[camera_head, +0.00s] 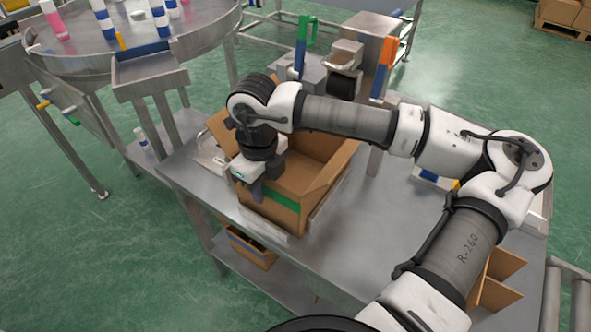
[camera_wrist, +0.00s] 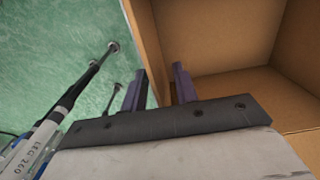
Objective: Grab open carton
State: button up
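The open carton (camera_head: 322,150) is a brown cardboard box with a green strip on its near side, standing on the steel table with its flaps up. My gripper (camera_head: 257,191) points down at the carton's near left wall. In the wrist view, the carton's inside (camera_wrist: 225,40) fills the right side. My gripper's two dark fingers (camera_wrist: 160,84) are apart, with the carton's wall edge between them. The left finger is on the outer side over the green floor, and the right finger is on the inner side. Contact with the wall cannot be told. The carton looks empty where visible.
The steel table (camera_head: 350,255) has clear room right of the carton. A machine with green and orange handles (camera_head: 342,62) stands behind it. A round table (camera_head: 105,62) with bottles is at upper left. Other cartons show on the lower shelf (camera_head: 252,250) and at right (camera_head: 497,280).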

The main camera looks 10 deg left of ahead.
grip_shut()
dwell(1.4)
